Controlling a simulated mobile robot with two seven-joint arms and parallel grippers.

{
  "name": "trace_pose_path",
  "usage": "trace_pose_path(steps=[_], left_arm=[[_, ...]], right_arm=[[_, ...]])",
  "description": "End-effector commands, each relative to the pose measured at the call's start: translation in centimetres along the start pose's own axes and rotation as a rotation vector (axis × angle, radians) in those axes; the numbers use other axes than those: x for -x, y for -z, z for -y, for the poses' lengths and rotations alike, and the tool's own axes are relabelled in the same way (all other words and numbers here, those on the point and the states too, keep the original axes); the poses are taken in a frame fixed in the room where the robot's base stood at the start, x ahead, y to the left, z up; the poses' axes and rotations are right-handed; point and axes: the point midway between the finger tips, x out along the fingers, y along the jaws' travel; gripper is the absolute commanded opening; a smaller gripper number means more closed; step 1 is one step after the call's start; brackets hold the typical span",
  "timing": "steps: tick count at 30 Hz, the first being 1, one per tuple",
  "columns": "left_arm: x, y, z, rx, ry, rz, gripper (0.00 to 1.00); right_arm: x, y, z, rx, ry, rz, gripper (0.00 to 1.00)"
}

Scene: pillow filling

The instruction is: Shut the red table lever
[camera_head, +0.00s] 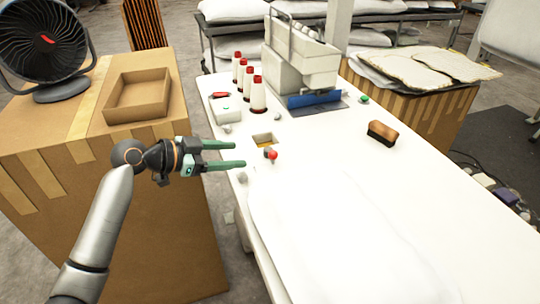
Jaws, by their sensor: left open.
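A small lever with a round red knob (272,155) stands on the white table (330,150), just in front of a square cut-out (262,138) in the tabletop. My left gripper (241,154) is open and empty. Its two green fingers point right towards the red knob, with the fingertips over the table's left edge and a short gap short of the knob. Whether the fingers are level with the knob is hard to tell. My right gripper is not in view.
A white pillow (340,240) lies at the table's near end. A sewing machine (303,60) and several thread cones (258,95) stand behind the lever. A brown brush (381,133) lies to the right. Left are large cartons with an open box (138,95) and a fan (45,45).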

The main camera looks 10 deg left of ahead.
Motion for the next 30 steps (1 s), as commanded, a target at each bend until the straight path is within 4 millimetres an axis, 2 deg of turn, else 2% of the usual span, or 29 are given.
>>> trace_pose_path(steps=[6, 10, 24, 30], left_arm=[[0.1, -0.1, -0.4, -0.014, -0.034, -0.022, 0.61], [-1.0, 0.1, -0.5, -0.013, -0.038, -0.026, 0.61], [-9.9, 0.2, -0.8, -0.012, -0.037, -0.022, 0.61], [-11.8, 0.2, -0.8, -0.014, -0.034, -0.021, 0.61]], right_arm=[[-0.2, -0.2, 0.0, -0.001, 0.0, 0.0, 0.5], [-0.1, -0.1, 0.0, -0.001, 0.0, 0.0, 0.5], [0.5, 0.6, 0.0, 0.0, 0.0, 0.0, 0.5], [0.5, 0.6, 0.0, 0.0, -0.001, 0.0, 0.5]])
